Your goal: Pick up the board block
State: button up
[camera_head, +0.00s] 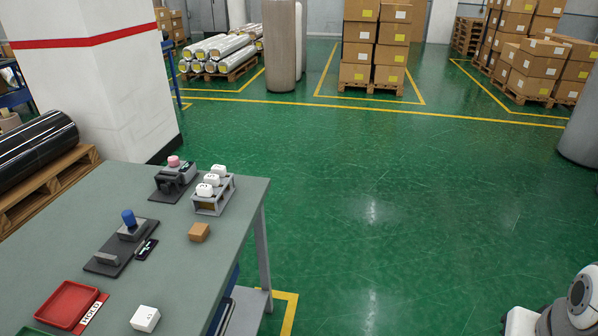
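A small brown block (199,232), cardboard-coloured, sits alone near the right edge of the grey-green table (175,265). I take it for the board block; no label on it can be read. A white block (145,318) with a small dark mark on top lies nearer, at the front of the table. My gripper is not in view; only a white and grey part of my arm shows at the lower right, well away from the table.
A rack with white-topped items (213,193) stands behind the brown block. A dark fixture with a blue knob (128,218) is to its left, and one with a pink top (174,162) is behind. A red tray (68,303) is front left. Green floor right of the table is clear.

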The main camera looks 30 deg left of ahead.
aim_at(199, 233)
jog(key=z, duration=0.05)
jog(key=i, duration=2.15)
jog(key=u, duration=3.75)
jog(key=i, duration=1)
jog(key=z, duration=0.05)
